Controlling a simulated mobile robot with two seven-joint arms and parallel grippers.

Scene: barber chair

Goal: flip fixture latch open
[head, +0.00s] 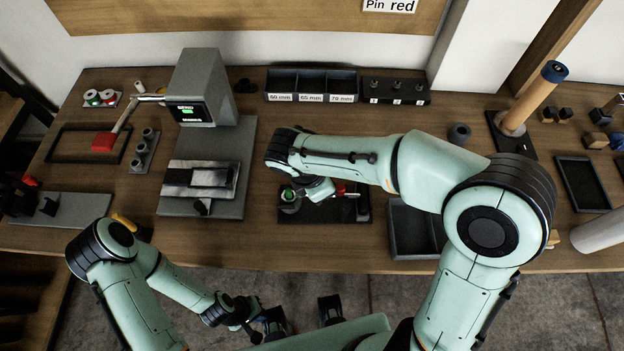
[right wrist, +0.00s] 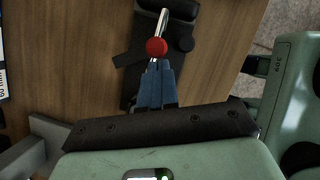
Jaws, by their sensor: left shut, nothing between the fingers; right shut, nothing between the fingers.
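The fixture is a dark plate (head: 352,212) at the middle of the table's front part, partly hidden under my right arm. Its latch is a metal lever (right wrist: 162,20) with a red ball knob (right wrist: 157,47); a bit of red knob (head: 340,188) also shows in the head view. My right gripper (right wrist: 156,68) has its blue fingers shut and empty, with the tips right by the knob; whether they touch it I cannot tell. My left gripper (head: 250,330) is shut and empty, low in front of the table and away from the fixture.
A round grey part with a green top (head: 289,196) sits at the fixture's left. A grey machine (head: 205,85) with a lit screen stands further left. A dark tray (head: 412,228) lies to the right. Labelled bins (head: 312,84) stand at the back.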

